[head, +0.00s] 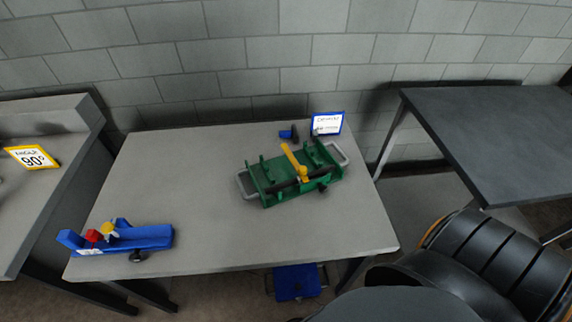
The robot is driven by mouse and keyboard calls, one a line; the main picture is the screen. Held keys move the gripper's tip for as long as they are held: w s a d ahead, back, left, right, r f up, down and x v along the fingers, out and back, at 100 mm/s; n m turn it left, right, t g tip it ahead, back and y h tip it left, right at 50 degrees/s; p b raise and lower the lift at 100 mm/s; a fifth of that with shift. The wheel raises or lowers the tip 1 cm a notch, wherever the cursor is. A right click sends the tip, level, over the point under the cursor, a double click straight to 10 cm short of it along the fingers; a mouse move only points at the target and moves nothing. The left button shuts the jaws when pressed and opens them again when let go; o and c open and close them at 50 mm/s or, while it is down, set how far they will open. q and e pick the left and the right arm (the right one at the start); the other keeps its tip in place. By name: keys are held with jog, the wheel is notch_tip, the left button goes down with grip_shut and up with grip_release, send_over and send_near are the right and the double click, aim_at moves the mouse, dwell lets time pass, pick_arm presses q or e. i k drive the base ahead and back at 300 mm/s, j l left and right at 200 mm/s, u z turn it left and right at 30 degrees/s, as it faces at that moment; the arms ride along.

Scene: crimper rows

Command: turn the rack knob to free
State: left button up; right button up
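A green rack-like fixture (290,186) with grey end handles sits on the middle table, right of centre. A yellow lever (294,161) stands tilted across it. A dark knob (322,187) sticks out at its front right side. A blue fixture (146,237) lies at the table's front left, holding a red piece (93,236) and a yellow piece (109,229). Another dark knob (136,256) is at its front. I cannot tell either knob's setting, or which fixture is the rack. Neither of my grippers shows in the head view.
The middle table (205,185) is bare between the fixtures. A blue-framed card (327,123) and a small blue and black object (289,133) are at its back. A yellow 90° sign (33,157) is on the left bench. A dark table (500,135) stands right. A blue object (297,282) lies below.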

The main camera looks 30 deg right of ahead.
aim_at(323, 188)
jog(key=k+l+u, duration=0.25)
jog(key=l, duration=0.3)
jog(key=k+l+u, duration=0.25)
jog(key=l, duration=0.25)
jog(key=k+l+u, duration=0.3)
jog(key=l, duration=0.2)
jog(key=k+l+u, duration=0.25)
jog(key=l, duration=0.15)
